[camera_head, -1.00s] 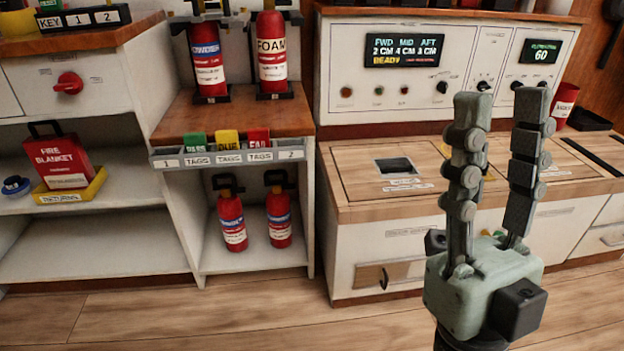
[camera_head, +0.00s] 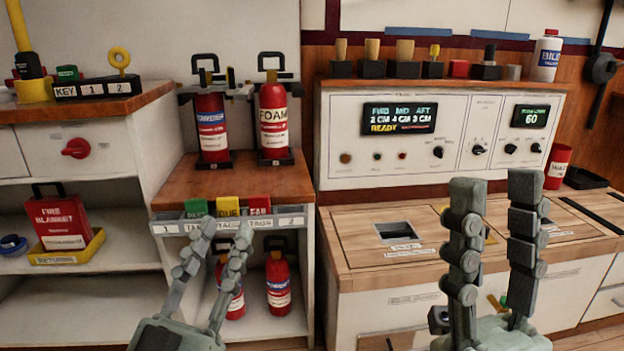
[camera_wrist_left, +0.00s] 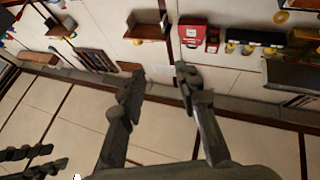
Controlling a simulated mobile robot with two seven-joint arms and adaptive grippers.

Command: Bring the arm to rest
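My left gripper (camera_head: 222,238) is open and empty at the lower left of the head view. It rises in front of the tag rack and the lower shelf and hides part of one lower extinguisher. It also shows in the left wrist view (camera_wrist_left: 158,82), its two fingers apart with nothing between them. My right gripper (camera_head: 495,190) is open and empty, its fingers upright in front of the wooden counter (camera_head: 360,251). Neither gripper visibly holds anything. Dark finger-like parts show at the lower left of the left wrist view; I cannot tell whose they are.
Two extinguishers (camera_head: 213,128) (camera_head: 273,120) stand on the middle cabinet above the tag rack (camera_head: 170,229). Another extinguisher (camera_head: 278,284) stands on the shelf below. A red fire blanket case (camera_head: 58,220) is at left. A control panel (camera_head: 340,167) stands behind my right gripper.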

